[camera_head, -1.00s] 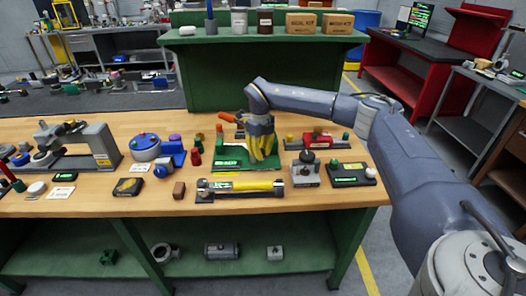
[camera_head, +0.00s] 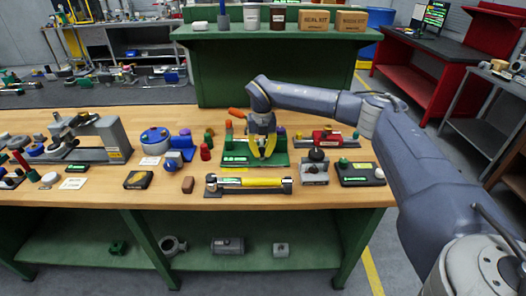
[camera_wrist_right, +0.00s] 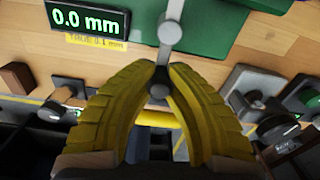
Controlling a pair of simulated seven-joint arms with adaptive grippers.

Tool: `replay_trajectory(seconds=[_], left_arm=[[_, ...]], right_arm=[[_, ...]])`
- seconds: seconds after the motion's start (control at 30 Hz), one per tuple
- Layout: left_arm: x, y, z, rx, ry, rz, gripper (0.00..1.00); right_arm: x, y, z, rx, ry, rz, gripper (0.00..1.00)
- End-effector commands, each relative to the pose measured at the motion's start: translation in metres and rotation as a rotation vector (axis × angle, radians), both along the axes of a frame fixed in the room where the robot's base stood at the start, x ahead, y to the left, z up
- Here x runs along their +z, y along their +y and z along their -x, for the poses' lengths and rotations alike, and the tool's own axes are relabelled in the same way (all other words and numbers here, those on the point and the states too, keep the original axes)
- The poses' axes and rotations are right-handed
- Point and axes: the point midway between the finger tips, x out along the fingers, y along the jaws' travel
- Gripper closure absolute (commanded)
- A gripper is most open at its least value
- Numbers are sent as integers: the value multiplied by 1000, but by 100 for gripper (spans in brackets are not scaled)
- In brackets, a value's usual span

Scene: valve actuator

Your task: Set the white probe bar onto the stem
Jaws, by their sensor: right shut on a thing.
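My right gripper (camera_head: 263,155), with yellow fingers, is over the green base plate (camera_head: 281,158) at the middle of the bench. In the right wrist view its curved fingertips (camera_wrist_right: 159,72) close on a pale grey-white bar (camera_wrist_right: 165,54), which I take to be the probe bar. The bar has a round boss (camera_wrist_right: 170,32) beyond the fingertips and a darker round end (camera_wrist_right: 158,91) between the fingers. I cannot make out the stem apart from the bar, nor whether they touch. My left gripper is not in view.
A display (camera_wrist_right: 88,17) reads 0.0 mm. A yellow cylinder on a dark stand (camera_head: 250,184) lies near the front edge. A grey block with a black knob (camera_head: 315,168) and a black box (camera_head: 360,174) stand to the right. A red part (camera_head: 325,137) sits behind them.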

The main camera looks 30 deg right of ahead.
Motion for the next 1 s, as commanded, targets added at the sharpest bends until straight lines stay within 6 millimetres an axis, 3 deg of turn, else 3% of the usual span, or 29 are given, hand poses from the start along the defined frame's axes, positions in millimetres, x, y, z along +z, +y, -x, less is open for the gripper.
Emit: replay_trajectory(seconds=[0.5, 0.53, 0.8, 1.0], left_arm=[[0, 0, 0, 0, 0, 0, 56], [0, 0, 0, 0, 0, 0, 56], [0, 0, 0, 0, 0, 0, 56], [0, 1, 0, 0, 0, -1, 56]], right_arm=[[3, -1, -5, -18, -15, 4, 100], [3, -2, -5, -18, -15, 4, 86], [2, 0, -3, -17, -8, 2, 55], [1, 0, -2, -17, -5, 1, 54]])
